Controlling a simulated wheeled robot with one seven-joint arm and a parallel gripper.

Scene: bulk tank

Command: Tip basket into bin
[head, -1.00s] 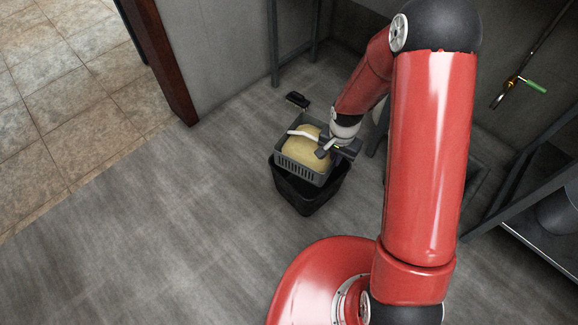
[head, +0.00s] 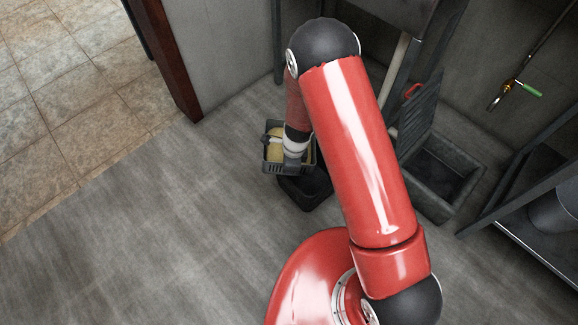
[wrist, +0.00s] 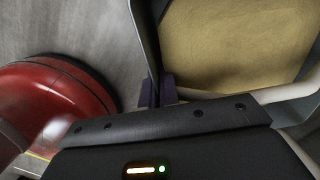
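The grey basket (head: 268,168) holds a large yellowish mass (head: 275,148) and hangs above and partly to the left of the black bin (head: 310,188). The bin stands on the floor, its opening partly covered by the basket and my arm. In the wrist view, my gripper (wrist: 157,92) is shut on the basket's near wall (wrist: 147,45), close to the white handle (wrist: 292,92). The yellow mass (wrist: 235,42) is still inside the basket. My wrist hides part of the basket in the head view; its exact tilt is hard to tell.
An open grey floor basin (head: 440,172) with a slatted grate (head: 420,110) leaning over it is right of the bin. A metal rack (head: 520,190) stands at far right. A brown door post (head: 170,60) is at left. Floor left of the bin is clear.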

